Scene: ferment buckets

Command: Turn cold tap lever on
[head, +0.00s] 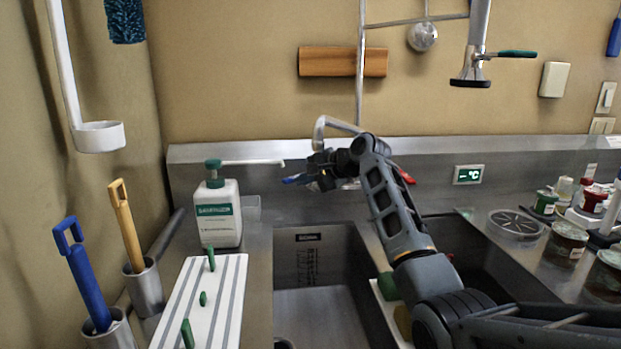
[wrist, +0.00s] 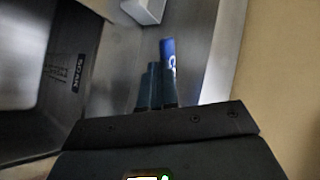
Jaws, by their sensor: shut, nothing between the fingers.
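The blue cold tap lever (head: 294,179) shows just left of my gripper in the head view. In the wrist view the blue lever (wrist: 168,55) lies just beyond my fingertips, and I cannot tell whether they touch it. My gripper (head: 318,178) is at the tap behind the sink, and its fingers (wrist: 158,75) are together with nothing between them. The grey tap spout (head: 336,124) rises behind my arm. The red lever (head: 406,177) shows to the right of my arm. The tap's body is mostly hidden by my gripper and arm.
The left sink basin (head: 310,262) lies below my gripper. A white pump bottle (head: 217,212) stands left of the tap, its long nozzle reaching towards it. A striped white board (head: 200,305) with green pegs is at the front left. Jars (head: 567,240) stand on the right counter.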

